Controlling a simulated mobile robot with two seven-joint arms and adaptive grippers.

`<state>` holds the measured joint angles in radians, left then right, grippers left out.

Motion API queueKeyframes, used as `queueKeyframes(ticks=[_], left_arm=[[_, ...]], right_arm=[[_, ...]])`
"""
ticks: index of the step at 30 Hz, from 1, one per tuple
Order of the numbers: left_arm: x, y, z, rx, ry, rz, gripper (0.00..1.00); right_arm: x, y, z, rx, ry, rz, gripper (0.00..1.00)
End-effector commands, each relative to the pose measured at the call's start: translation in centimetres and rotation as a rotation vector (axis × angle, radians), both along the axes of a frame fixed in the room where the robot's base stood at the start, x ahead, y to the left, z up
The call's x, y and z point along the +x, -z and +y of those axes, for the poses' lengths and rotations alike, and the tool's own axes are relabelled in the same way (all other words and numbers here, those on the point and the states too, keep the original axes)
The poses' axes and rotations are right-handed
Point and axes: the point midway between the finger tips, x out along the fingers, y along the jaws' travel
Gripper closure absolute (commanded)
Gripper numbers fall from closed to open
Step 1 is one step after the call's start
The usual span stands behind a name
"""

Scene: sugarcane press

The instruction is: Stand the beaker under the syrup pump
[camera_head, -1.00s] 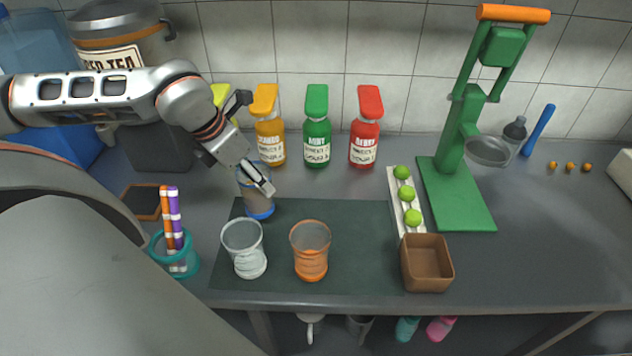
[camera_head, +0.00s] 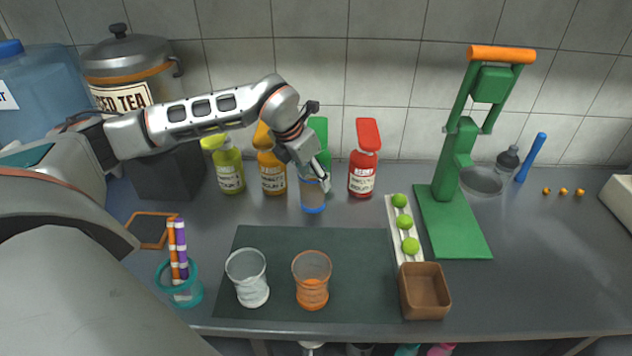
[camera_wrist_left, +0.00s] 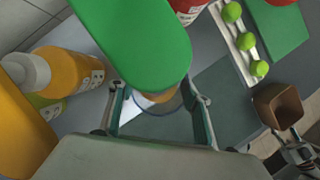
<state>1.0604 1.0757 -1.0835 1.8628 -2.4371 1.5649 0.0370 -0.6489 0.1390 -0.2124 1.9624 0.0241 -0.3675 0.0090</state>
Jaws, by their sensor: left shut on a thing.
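The clear beaker with a blue base (camera_head: 313,201) is upright in front of the green syrup pump bottle (camera_head: 319,130), behind the dark mat. My left gripper (camera_head: 316,174) is shut around its upper part. In the left wrist view the beaker (camera_wrist_left: 168,104) sits between the two fingers (camera_wrist_left: 161,108), and the green pump head (camera_wrist_left: 140,38) covers part of it. I cannot tell whether its base touches the counter. The gripper hides most of the green bottle in the head view. A grey gripper, apparently my right one (camera_wrist_left: 299,150), shows partly at the wrist view's lower right; its jaws are unclear.
Orange (camera_head: 271,172), yellow-green (camera_head: 229,171) and red (camera_head: 363,170) pump bottles stand close by. Two glasses (camera_head: 248,275) (camera_head: 312,278) stand on the mat (camera_head: 345,245). A lime rack (camera_head: 394,222), brown box (camera_head: 425,292) and green press (camera_head: 455,225) are to the right.

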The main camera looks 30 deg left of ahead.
Motion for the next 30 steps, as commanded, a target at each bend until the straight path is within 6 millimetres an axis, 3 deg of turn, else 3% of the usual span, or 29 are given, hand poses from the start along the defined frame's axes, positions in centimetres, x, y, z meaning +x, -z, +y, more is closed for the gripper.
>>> queueKeyframes(ticks=[7, 15, 25, 26, 27, 28, 30], left_arm=[[1.5, -0.1, -0.4, 0.0, 0.001, -0.002, 0.95], [1.2, 3.3, -0.3, 0.0, 0.0, 0.0, 0.95], [1.3, 3.7, -0.3, 0.0, 0.001, -0.002, 0.95], [1.2, 3.8, -0.3, 0.0, 0.0, 0.0, 0.49], [1.2, 3.7, -0.3, 0.0, 0.0, 0.0, 0.39], [1.2, 3.7, -0.3, 0.0, 0.0, 0.0, 0.35], [1.2, 3.7, -0.3, 0.0, 0.0, 0.0, 0.35]], right_arm=[[-0.1, 0.0, 0.0, -0.001, 0.0, 0.004, 0.6], [0.0, -0.4, 0.0, -0.001, 0.0, 0.002, 0.6], [0.1, -0.5, 0.0, 0.0, -0.001, -0.003, 0.6], [0.1, -0.5, 0.0, 0.0, 0.0, -0.004, 0.6], [0.1, -0.5, 0.0, 0.0, 0.0, -0.004, 0.6], [0.1, -0.6, 0.0, 0.0, 0.0, -0.004, 0.6], [0.1, -0.6, 0.0, 0.0, 0.0, -0.004, 0.6]])
